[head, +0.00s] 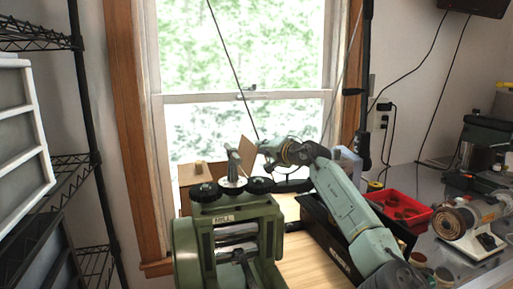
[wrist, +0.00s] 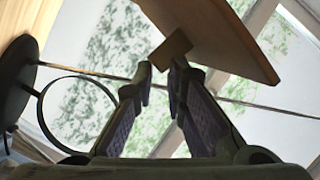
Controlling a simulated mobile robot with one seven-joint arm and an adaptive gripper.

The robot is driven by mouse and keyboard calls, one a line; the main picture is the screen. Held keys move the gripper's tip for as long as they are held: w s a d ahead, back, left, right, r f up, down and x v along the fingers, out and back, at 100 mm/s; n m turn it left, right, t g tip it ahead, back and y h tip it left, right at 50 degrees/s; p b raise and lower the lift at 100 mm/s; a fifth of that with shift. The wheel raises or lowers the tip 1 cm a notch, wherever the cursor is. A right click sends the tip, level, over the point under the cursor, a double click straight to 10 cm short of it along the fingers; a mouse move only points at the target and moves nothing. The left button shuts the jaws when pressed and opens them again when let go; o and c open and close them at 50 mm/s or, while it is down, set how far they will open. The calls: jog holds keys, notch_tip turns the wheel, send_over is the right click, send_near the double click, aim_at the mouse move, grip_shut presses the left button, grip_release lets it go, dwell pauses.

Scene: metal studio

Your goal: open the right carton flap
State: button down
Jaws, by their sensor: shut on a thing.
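The brown carton (head: 188,176) stands in front of the window, partly hidden behind the green machine. Its right flap (head: 247,152) stands up at a steep tilt; a flap or top panel on the left lies about flat with a small tan block (head: 200,167) on it. My gripper (head: 263,147) is at the right side of the raised flap. In the wrist view the flap (wrist: 222,38) is a large brown board at the top, with a small brown tab (wrist: 170,48) at the fingertips. My gripper (wrist: 164,75) is closed on this tab; the exact contact is hard to see.
A green rolling machine (head: 228,235) with black knobs stands in front of the carton. A black box (head: 330,240) lies beneath my arm. A red bin (head: 400,208) and a bench grinder (head: 468,222) are to the right. A wire shelf (head: 75,170) stands left.

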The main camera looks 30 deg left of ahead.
jog(key=shift+s+a+f+g, duration=0.15)
jog(key=shift+a+f+g, duration=0.05)
jog(key=shift+f, duration=0.5)
jog(key=shift+s+a+f+g, duration=0.15)
jog(key=shift+f+g, duration=0.05)
jog(key=shift+f, duration=0.5)
jog(key=c, duration=1.8)
grip_release()
jog(key=shift+o, duration=0.2)
jog(key=shift+s, duration=0.1)
jog(key=r+v, duration=0.1)
jog(key=v, duration=1.1)
jog(key=shift+d+r, duration=0.2)
jog(key=shift+r, duration=0.2)
